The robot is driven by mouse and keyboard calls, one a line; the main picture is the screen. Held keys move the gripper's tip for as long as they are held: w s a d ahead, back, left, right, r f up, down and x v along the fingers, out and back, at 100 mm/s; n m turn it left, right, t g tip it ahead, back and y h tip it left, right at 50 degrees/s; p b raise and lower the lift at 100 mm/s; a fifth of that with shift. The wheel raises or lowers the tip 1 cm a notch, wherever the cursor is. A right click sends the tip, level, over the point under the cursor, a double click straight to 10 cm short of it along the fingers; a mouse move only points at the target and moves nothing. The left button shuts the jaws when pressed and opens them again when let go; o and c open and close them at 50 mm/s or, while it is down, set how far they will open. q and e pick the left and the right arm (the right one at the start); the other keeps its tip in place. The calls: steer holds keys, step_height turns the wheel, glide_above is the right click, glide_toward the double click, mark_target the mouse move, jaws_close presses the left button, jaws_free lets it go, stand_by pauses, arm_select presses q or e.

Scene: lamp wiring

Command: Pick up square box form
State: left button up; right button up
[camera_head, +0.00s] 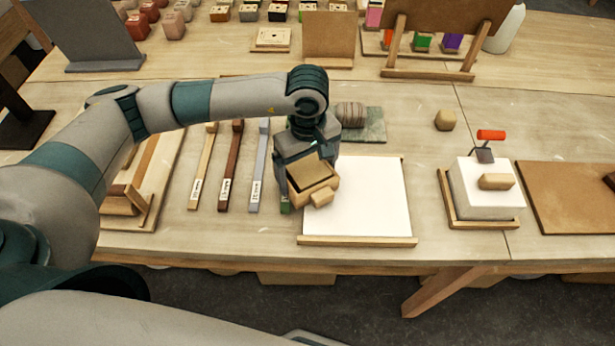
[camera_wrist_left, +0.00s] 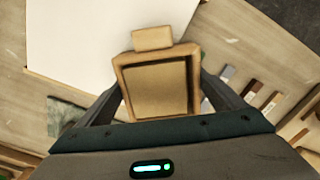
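The square box form (camera_head: 316,175) is a tan, shallow open box with a small block-like tab on one side. In the head view it is at the left edge of a white sheet on a board (camera_head: 370,200), apparently held above it. My left gripper (camera_head: 307,172) points down with its fingers on either side of the box. In the left wrist view the box (camera_wrist_left: 157,88) sits between the two fingers (camera_wrist_left: 157,98), which press against its sides. My right gripper does not show.
Several long sticks (camera_head: 232,165) lie to the left of the board. A grey-green mat (camera_head: 374,130) with a ribbed roll lies behind it. A white block with a red-handled tool (camera_head: 485,190) stands to the right. Table between board and block is clear.

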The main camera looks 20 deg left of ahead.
arm_select(q)
steer(key=c, duration=0.5)
steer(key=shift+c, duration=0.2)
steer(key=shift+w+r, duration=0.1)
steer(key=shift+r, duration=0.05)
